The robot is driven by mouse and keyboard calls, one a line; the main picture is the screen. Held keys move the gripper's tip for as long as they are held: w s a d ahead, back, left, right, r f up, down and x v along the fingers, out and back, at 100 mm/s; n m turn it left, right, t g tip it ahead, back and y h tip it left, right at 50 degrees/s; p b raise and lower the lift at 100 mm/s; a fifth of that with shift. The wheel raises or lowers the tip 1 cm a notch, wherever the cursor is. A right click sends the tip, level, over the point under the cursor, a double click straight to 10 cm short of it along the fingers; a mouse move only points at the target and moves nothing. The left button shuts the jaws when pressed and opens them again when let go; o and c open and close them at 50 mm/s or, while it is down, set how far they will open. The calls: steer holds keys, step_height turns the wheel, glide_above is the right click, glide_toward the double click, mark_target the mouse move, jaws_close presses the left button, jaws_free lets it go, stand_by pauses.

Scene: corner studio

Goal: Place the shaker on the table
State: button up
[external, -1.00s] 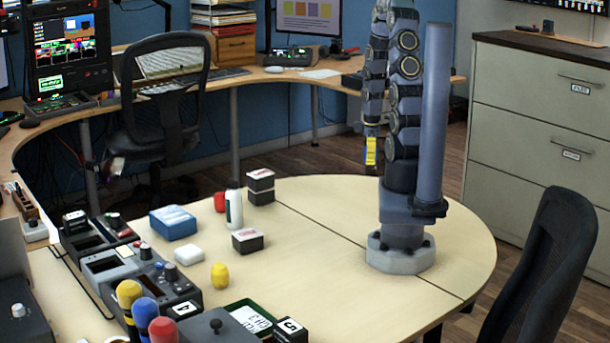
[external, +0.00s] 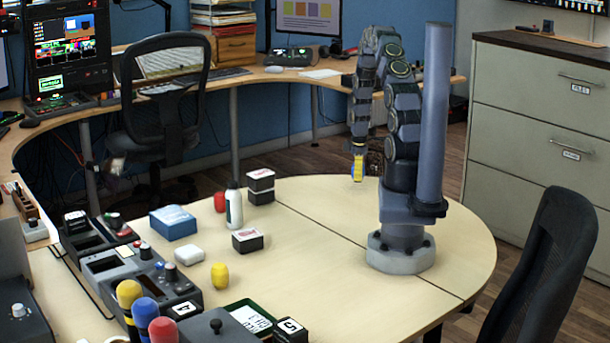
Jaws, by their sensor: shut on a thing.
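My gripper (external: 357,155) hangs down at the end of my arm, over the back edge of the pale round-ended table (external: 345,270). It is shut on a small, narrow thing with yellow and pale bluish colours, which seems to be the shaker (external: 358,170). The shaker looks upright and appears to be at or just above the tabletop; I cannot tell whether it touches. The fingertips are too small to make out clearly.
A white bottle (external: 233,207), black-and-white boxes (external: 248,240), a blue box (external: 173,223) and a yellow object (external: 219,276) stand on the table's left half. Control panels (external: 125,265) crowd its left end. The table's middle is clear. A black chair (external: 545,270) is at right.

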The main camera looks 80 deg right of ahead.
steer(key=shift+f, duration=1.3)
steer(key=shift+f, duration=0.1)
steer(key=o, duration=1)
steer(key=shift+o, duration=0.2)
step_height(320, 180, up, 12)
steer(key=shift+r, duration=0.15)
